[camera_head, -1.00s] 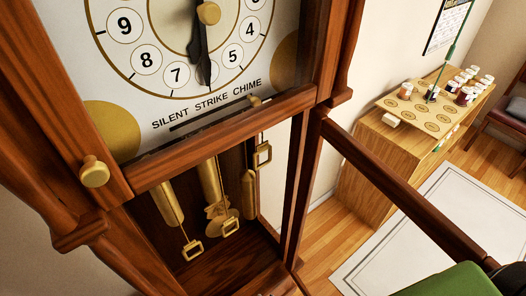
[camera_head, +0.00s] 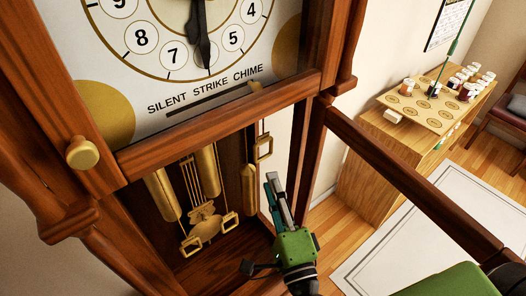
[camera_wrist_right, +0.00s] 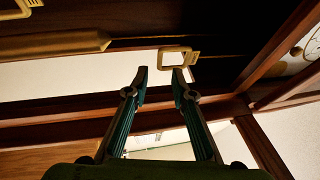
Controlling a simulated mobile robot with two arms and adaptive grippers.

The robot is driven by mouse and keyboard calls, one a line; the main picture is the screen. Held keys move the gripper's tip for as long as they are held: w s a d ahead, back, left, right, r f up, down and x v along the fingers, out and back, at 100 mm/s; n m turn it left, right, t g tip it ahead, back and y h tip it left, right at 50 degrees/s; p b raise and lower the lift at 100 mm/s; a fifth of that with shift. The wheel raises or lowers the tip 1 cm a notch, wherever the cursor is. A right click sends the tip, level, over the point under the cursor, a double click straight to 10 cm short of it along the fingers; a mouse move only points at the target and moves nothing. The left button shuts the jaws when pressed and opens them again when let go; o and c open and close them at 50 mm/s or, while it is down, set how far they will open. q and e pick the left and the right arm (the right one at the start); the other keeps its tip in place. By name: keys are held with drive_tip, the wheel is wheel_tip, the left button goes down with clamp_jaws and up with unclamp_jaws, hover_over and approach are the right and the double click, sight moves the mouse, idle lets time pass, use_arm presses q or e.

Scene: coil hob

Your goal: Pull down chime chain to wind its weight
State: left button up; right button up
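The tall wooden clock fills the left of the head view, its dial (camera_head: 185,60) above an open case with brass weights and a pendulum (camera_head: 206,222). Square brass pull rings hang on chains: a left ring (camera_head: 190,246), a middle ring (camera_head: 230,221) and a higher right ring (camera_head: 264,148). None is labelled. My right gripper (camera_head: 275,181) is below the right ring, fingers pointing up, open and empty. In the right wrist view a ring (camera_wrist_right: 164,60) appears just beyond the fingertips (camera_wrist_right: 160,72), by the right finger. My left gripper is out of view.
A wooden door frame edge (camera_head: 400,180) runs diagonally right of the case. The case's right post (camera_head: 305,160) is close to my right gripper. A wooden cabinet (camera_head: 365,170) with jars stands back right. A pale rug (camera_head: 430,225) lies on the floor.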

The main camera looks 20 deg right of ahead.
sight(263, 158)
drive_tip(key=w+p, duration=0.1)
drive_tip(key=w, duration=0.1)
drive_tip(key=w+r, duration=0.1)
drive_tip(key=w, duration=0.2)
drive_tip(key=w+p, duration=0.1)
drive_tip(key=w, duration=0.2)
drive_tip(key=shift+w+d+r+p, duration=0.2)
drive_tip(key=shift+w+p, duration=0.05)
drive_tip(key=shift+p, duration=0.05)
